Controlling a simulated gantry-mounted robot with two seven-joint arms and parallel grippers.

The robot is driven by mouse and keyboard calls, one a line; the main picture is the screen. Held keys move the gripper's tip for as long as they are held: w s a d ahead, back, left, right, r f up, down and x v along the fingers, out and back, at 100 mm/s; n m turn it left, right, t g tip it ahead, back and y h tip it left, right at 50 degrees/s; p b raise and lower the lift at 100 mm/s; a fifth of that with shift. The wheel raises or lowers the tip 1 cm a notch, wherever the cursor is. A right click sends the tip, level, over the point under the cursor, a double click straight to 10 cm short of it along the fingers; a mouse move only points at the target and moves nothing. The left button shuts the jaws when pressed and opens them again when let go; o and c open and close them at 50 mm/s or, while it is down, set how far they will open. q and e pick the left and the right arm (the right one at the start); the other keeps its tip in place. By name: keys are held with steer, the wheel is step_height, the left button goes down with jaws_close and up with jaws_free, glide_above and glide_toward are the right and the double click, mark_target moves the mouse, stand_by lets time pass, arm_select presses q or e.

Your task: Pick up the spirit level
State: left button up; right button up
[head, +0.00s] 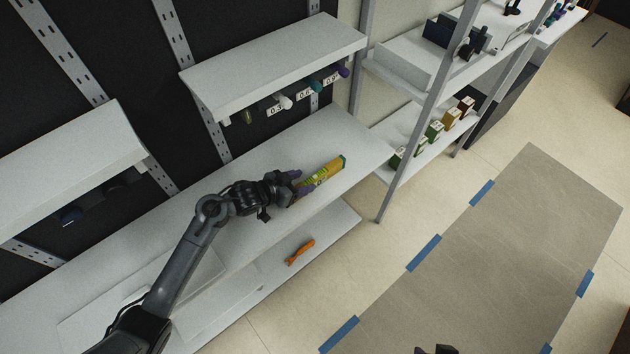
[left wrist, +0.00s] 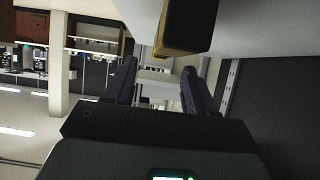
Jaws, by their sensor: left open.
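The spirit level appears to be the yellow bar with green parts (head: 326,170) lying on the white shelf in the head view. My left gripper (head: 298,183) is at its near-left end, open, with its fingers close to the bar. In the left wrist view a dark block with a yellow side (left wrist: 188,28), likely the same bar, shows at the top. It sits beyond and above the open fingers (left wrist: 160,78), with nothing seen between them. Whether finger and bar touch cannot be told. A dark piece at the bottom edge (head: 436,349) may be my right gripper.
An orange tool (head: 300,252) lies on the lower shelf. An upper shelf (head: 275,62) with numbered tags and hanging items overhangs the back. A rack with small boxes (head: 434,131) stands to the right, its grey post close to the shelf end. The shelf around the bar is clear.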

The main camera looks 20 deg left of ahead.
mark_target(312, 178)
arm_select(q)
steer(key=shift+b+x, duration=0.5)
steer(key=shift+x, duration=2.1)
steer(key=shift+a+f, duration=0.1)
steer(key=shift+a, duration=0.1)
jaws_close()
